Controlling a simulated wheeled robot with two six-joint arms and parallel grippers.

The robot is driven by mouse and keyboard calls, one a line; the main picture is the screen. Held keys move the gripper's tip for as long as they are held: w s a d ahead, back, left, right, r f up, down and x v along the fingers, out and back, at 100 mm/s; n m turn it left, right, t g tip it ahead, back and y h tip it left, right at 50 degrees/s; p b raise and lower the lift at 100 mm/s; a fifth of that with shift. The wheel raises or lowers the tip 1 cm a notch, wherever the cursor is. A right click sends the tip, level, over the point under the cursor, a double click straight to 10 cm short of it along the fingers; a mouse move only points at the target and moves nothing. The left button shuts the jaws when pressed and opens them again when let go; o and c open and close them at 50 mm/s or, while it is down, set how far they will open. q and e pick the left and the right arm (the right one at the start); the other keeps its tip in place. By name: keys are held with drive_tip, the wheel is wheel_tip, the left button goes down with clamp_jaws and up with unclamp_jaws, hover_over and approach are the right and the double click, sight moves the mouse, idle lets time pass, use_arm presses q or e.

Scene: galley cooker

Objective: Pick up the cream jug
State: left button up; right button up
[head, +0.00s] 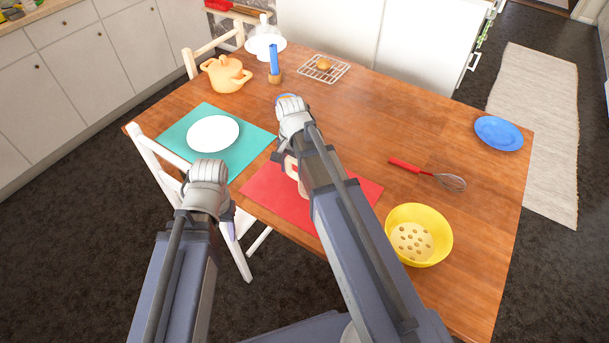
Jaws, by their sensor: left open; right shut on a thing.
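The cream jug (302,182), pale with a handle-like part on its left, shows in the head view in front of the red placemat (262,190). My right arm covers much of it. My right gripper (282,160) points down and is shut on the jug; its fingers are mostly hidden by its wrist. I cannot tell whether the jug touches the mat. My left gripper (231,226) is open and empty near the table's front edge, by the white chair.
A white plate (213,133) lies on a teal placemat (180,146).

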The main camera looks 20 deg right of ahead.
clamp_jaws()
drive_tip(key=shift+r, duration=0.1)
idle(0.3)
wheel_tip(320, 180, up, 10)
drive_tip(key=p, duration=1)
